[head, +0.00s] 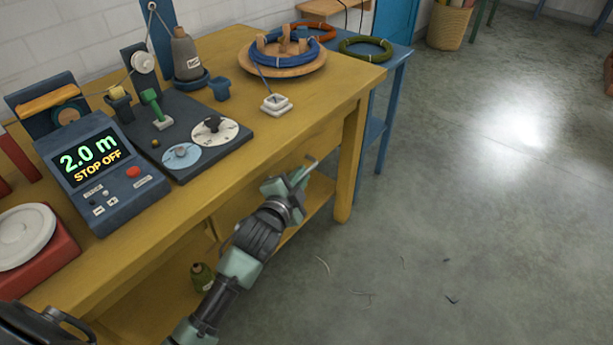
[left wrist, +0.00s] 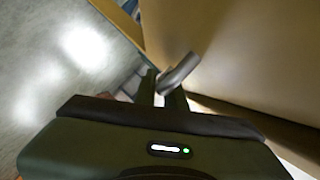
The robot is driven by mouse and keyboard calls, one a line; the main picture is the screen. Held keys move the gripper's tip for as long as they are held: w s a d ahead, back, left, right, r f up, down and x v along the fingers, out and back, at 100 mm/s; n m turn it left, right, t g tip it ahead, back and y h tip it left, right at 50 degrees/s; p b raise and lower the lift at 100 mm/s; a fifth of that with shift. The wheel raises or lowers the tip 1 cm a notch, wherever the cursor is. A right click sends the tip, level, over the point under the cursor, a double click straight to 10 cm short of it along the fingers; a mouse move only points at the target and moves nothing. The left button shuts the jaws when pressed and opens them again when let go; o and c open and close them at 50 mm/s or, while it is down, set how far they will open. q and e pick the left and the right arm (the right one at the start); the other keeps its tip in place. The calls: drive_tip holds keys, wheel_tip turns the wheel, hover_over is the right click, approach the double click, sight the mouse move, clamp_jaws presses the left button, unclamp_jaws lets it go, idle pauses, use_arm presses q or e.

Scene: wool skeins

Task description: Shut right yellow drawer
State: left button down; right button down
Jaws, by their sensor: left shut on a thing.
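The right yellow drawer's front (head: 318,143) is in the upper front of the yellow bench, below the bench top, partly hidden by my left arm. How far out the drawer stands cannot be told. My left gripper (head: 303,169) is at this front, near the bench's right leg. In the left wrist view, the grey metal handle (left wrist: 181,72) lies at the fingertips of my left gripper (left wrist: 164,88), which is shut on it. A broad tan face fills the right of that view. My right gripper is not in view.
The bench top (head: 222,172) holds a meter box (head: 95,160) reading "2.0 m STOP OFF", a dark winding board and a round wooden stand (head: 283,68) with a blue coil. A green bottle (head: 202,277) stands on the lower shelf.

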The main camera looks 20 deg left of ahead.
use_arm(q)
drive_tip(key=shift+a, duration=0.2)
drive_tip(key=c, duration=1.5)
unclamp_jaws()
drive_tip(key=shift+w, duration=0.1)
drive_tip(key=shift+r, duration=0.1)
